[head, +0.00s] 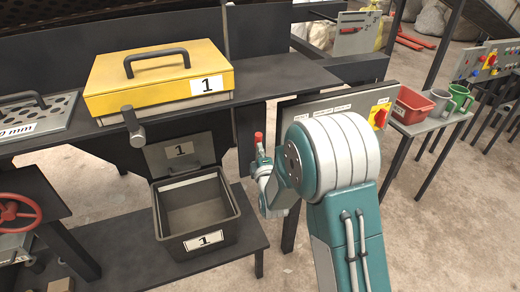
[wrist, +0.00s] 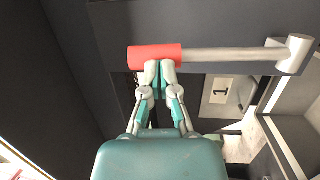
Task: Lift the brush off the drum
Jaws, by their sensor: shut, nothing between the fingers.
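My gripper (head: 260,160) is in the middle of the head view, in front of the dark bench frame. In the wrist view its two fingertips (wrist: 160,72) are closed together with nothing between them. They overlap the lower edge of a red grip (wrist: 155,58); I cannot tell whether they touch it. The grip is on the left end of a bare metal rod (wrist: 230,54), which runs right to a grey hub (wrist: 294,54). In the head view a small red tip (head: 258,137) shows just above my gripper. I cannot make out the brush or the drum clearly.
A yellow lidded box (head: 160,82) labelled 1 stands on the dark bench, with a grey lever (head: 133,126) at its front. An open dark bin (head: 196,212) sits below. A red handwheel (head: 15,212) is at left. A red tub (head: 411,103) and mugs stand at right.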

